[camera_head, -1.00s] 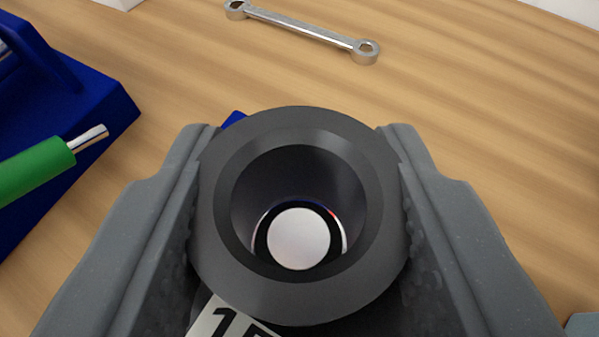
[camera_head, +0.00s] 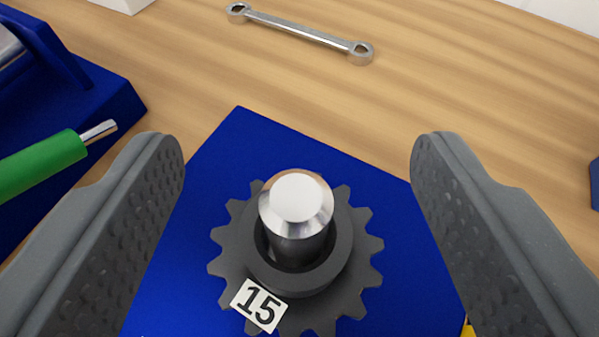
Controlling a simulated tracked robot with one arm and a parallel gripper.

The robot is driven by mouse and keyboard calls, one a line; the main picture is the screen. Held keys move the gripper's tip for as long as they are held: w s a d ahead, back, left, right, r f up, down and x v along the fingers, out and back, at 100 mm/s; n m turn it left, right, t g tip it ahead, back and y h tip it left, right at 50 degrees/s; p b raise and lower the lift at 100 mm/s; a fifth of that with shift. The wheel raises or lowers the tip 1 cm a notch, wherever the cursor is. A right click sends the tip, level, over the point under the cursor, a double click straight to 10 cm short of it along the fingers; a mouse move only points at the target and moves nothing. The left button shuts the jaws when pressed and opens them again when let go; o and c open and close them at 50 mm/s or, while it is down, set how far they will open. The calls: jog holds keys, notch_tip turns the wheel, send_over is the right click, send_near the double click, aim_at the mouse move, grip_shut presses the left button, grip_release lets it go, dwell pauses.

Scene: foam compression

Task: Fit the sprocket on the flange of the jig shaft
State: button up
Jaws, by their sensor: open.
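The dark grey sprocket (camera_head: 234,244), with a white label reading 15, is around the upright metal jig shaft (camera_head: 297,205). The shaft's bright tip stands up through the sprocket's hub. The sprocket lies low, close over the blue jig base (camera_head: 240,140); the flange is hidden beneath it, so I cannot tell whether it is fully seated. My gripper (camera_head: 298,165) is open and empty, its two fingers well apart on the left and right of the sprocket and touching nothing.
A metal wrench (camera_head: 300,32) lies on the wooden table at the back. A blue holder (camera_head: 95,85) and a green-handled tool (camera_head: 45,165) are at the left. A blue object (camera_head: 595,185) is at the right edge.

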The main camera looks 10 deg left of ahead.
jog(key=v, duration=1.1)
jog(key=shift+s+r+b, duration=0.25)
jog(key=shift+s+b, duration=0.05)
jog(key=shift+d, duration=0.1)
